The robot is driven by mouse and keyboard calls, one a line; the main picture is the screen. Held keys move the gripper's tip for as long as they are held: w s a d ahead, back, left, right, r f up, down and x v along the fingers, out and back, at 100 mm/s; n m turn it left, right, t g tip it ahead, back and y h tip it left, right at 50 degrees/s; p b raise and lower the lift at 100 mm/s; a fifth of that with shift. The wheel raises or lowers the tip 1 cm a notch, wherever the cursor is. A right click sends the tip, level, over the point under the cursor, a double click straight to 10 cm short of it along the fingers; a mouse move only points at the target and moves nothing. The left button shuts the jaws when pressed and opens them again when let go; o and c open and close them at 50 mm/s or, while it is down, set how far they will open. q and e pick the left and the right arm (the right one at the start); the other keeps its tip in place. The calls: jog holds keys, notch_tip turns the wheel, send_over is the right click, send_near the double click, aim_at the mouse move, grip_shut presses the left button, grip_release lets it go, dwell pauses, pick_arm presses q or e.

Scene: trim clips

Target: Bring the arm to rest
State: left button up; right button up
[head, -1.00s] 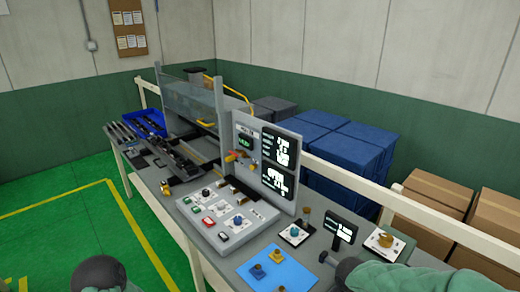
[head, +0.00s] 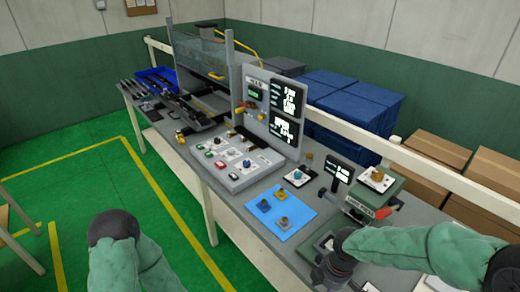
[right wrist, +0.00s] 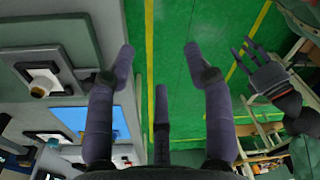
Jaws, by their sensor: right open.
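My right gripper (right wrist: 160,54) is open in the right wrist view, its dark fingers spread with nothing between them. The green floor shows behind the fingertips. In the head view my right arm, in a green sleeve, reaches in from the right over the bench's near end; its fingers cannot be made out there. My left arm is low at the left of the head view, beside the bench, with its gripper out of that view. My left gripper (right wrist: 268,72) shows at the right of the right wrist view, fingers spread and empty.
The grey bench (head: 262,238) carries a control panel (head: 233,160), a blue mat (head: 281,212) with small brown and blue pieces, a small display (head: 342,171) and a green-grey device (head: 372,196). A rail (head: 440,169) and cardboard boxes (head: 437,154) stand behind. Green floor (head: 95,185) at left is largely clear.

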jog(key=s+a+f+m+y+b, duration=0.1)
jog(key=f+m, duration=0.4)
jog(key=f, duration=0.5)
jog(key=s+a+f+m+y+b, duration=0.1)
jog(key=s+a+f+m+b, duration=0.2)
jog(key=f, duration=0.7)
jog(key=s+a+f+m+y+b, duration=0.1)
jog(key=s+a+f+m+b, duration=0.2)
jog(key=f+m, duration=0.6)
jog(key=shift+s+a+f+t, duration=0.3)
jog(key=shift+s+a+f, duration=0.3)
jog(key=shift+s+a, duration=0.35)
